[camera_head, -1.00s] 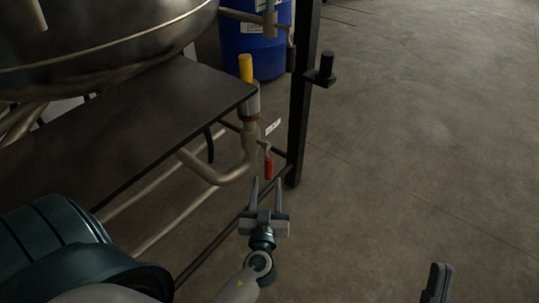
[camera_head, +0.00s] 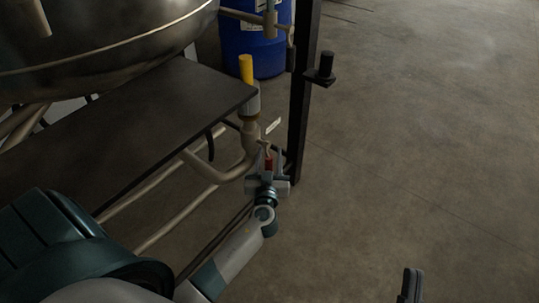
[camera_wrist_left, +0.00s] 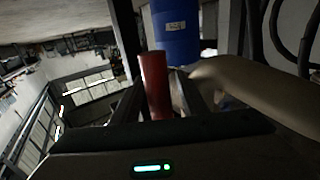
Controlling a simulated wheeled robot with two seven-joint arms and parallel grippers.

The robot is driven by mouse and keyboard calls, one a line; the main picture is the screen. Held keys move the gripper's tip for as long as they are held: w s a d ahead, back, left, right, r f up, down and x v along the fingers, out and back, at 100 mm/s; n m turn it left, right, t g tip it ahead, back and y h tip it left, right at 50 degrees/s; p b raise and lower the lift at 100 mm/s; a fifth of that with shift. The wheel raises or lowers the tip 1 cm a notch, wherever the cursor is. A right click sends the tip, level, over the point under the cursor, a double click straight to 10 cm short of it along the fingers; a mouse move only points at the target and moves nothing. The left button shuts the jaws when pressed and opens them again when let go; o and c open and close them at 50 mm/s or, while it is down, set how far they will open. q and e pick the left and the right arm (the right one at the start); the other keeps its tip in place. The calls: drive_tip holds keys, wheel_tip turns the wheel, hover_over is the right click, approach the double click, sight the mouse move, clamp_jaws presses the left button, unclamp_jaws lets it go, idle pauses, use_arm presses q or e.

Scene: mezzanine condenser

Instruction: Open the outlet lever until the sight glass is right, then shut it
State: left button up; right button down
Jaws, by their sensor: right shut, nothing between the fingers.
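The red-handled outlet lever (camera_head: 268,162) hangs below the pale outlet pipe and also shows in the left wrist view (camera_wrist_left: 155,86). My left gripper (camera_head: 267,158) is open, with one finger on each side of the red handle. In the left wrist view the handle stands between the fingers, close to the left one; I cannot tell whether they touch. A yellow upright cylinder (camera_head: 246,68), which looks like the sight glass, stands above the outlet pipe. My right gripper (camera_head: 411,285) is shut and empty at the bottom right, away from everything.
A dark shelf (camera_head: 130,115) lies under the steel vessel (camera_head: 110,40). A blue drum (camera_head: 257,48) stands behind. The floor to the right is clear.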

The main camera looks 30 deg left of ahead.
use_arm(q)
drive_tip(key=shift+c, duration=0.3)
clamp_jaws()
